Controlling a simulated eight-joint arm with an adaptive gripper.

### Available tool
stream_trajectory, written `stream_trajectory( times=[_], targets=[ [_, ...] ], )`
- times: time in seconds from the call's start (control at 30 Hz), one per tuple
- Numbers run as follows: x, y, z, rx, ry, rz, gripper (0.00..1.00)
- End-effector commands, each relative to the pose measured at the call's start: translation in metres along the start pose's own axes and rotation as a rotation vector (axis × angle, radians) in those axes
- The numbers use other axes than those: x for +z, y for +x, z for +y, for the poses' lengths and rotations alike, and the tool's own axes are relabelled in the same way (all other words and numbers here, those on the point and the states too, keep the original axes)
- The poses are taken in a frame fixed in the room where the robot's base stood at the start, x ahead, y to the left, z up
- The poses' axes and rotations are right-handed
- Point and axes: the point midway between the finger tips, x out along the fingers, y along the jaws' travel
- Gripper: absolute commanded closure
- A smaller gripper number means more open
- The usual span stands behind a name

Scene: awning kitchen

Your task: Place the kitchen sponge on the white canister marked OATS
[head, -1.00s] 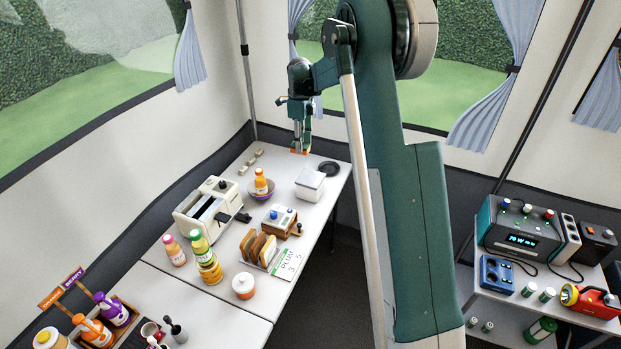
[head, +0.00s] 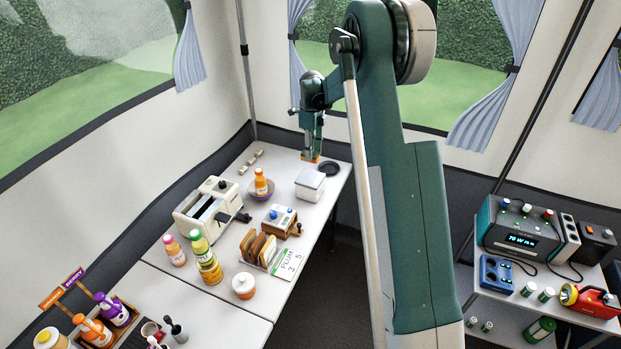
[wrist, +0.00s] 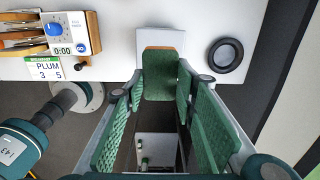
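My gripper (head: 311,157) points down over the far end of the table. It is shut on a block with a green face and an orange-brown edge, which looks like the kitchen sponge (wrist: 160,75); its orange edge shows at the fingertips in the head view. The white canister (head: 310,187) with a square lid stands on the table, nearer the head camera than the gripper. In the wrist view its white top (wrist: 160,38) appears beyond the sponge and is partly covered by it. The sponge looks apart from it. No OATS lettering is readable.
A black ring-shaped dish (head: 329,169) lies beside the canister. A blue-knobbed timer (head: 280,217), the PLUM sign (head: 287,264), a toast rack (head: 259,250), a toaster (head: 210,211) and an orange bottle in a bowl (head: 261,183) stand nearby. The table's right edge is close to the canister.

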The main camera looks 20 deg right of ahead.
Motion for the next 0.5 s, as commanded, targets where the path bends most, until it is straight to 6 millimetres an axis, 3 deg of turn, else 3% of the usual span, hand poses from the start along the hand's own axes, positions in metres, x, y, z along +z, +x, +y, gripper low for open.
stream_trajectory(
  times=[0.17, 0.5],
  targets=[
    [0.000, 0.011, 0.000, 0.000, 0.000, 0.000, 0.75],
    [0.000, 0.054, 0.000, 0.000, 0.000, 0.000, 0.75]
  ],
)
